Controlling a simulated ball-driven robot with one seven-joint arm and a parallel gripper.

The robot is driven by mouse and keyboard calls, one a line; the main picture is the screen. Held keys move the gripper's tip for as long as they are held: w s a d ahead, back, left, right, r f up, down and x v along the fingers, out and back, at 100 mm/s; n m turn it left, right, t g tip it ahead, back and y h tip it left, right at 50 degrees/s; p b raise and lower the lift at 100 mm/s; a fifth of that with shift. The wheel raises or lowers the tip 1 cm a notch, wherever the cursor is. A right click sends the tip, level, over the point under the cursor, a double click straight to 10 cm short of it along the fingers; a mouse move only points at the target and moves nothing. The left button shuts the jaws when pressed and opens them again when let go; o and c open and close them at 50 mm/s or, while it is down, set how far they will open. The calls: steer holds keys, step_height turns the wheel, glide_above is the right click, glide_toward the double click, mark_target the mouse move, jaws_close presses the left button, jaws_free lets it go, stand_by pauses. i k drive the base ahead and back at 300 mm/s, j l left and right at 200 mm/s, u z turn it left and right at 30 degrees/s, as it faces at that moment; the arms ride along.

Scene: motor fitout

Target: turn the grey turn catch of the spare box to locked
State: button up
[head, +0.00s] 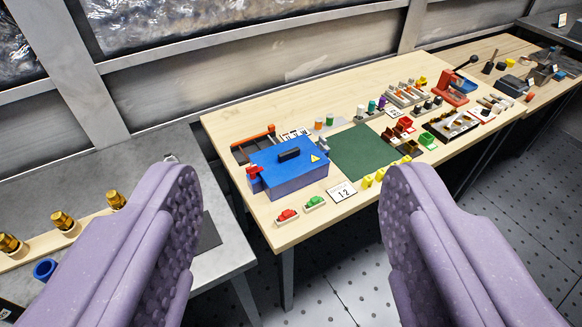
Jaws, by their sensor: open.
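A blue box (290,178) with a black handle on its lid and a yellow warning triangle stands at the left end of the wooden table, some way ahead. A red part (254,172) sits at its left end. I cannot tell whether this is the spare box. No grey turn catch can be made out clearly; small grey parts near the box are too small to read. My gripper (290,190) shows two purple padded fingers, wide apart and empty. It is short of the table, with the blue box seen between the fingers.
The wooden table (345,200) holds a green mat (362,152), a label card (342,192), red and green pieces at the front edge, and several small parts. A grey bench (105,170) with brass fittings stands at left. Open floor (345,285) lies in front.

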mark_target(323, 144)
steer(key=i+l, duration=0.25)
steer(key=i, duration=0.2)
steer(key=i+l, duration=0.25)
steer(key=i, duration=0.2)
steer(key=i+l+z, duration=0.1)
steer(key=i+l, duration=0.15)
steer(key=i, duration=0.2)
steer(key=i+l, duration=0.2)
steer(key=i, duration=0.25)
